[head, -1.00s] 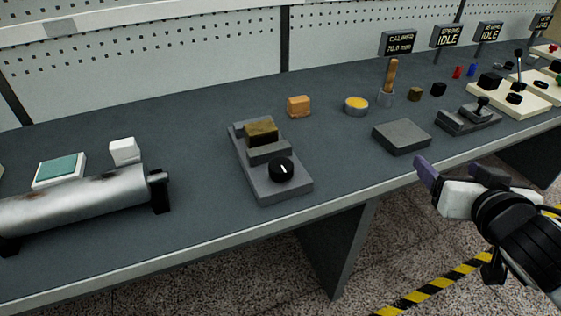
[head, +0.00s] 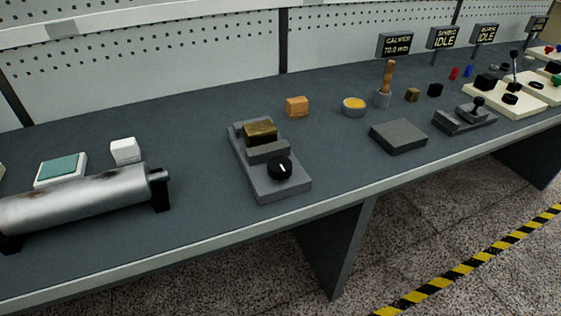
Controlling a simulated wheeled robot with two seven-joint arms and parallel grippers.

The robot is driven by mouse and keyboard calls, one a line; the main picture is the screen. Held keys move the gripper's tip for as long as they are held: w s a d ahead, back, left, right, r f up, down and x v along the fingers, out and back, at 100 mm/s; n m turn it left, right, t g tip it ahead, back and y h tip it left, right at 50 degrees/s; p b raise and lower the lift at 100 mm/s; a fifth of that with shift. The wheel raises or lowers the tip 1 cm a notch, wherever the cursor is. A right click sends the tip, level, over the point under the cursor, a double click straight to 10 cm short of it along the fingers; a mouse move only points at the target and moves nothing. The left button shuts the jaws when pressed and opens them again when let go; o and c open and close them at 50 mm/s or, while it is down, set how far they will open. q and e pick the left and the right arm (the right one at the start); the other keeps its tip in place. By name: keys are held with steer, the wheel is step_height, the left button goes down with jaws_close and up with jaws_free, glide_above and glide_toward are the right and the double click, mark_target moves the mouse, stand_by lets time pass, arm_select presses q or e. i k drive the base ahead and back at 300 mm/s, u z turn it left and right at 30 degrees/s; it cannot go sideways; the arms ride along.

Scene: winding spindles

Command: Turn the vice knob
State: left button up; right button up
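The vice (head: 283,188) is a grey block fixture on the dark bench, in the middle of the head view. Its black round knob (head: 280,168) with a white mark sits at the near end. A brass-coloured block (head: 260,133) sits between the vice's jaws. Neither of my grippers shows in the head view now, so nothing of mine touches the knob.
A metal cylinder (head: 85,199) on black supports lies at the left of the bench (head: 210,228), with a teal-topped box (head: 61,170) and a white block (head: 125,151) behind it. An orange block (head: 297,107), yellow-filled dish (head: 354,106) and grey slab (head: 398,136) stand to the right.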

mark_target(279, 167)
steer(key=k, duration=1.25)
steer(key=z, duration=0.7)
steer(key=i, duration=1.55)
steer(key=u, duration=0.8)
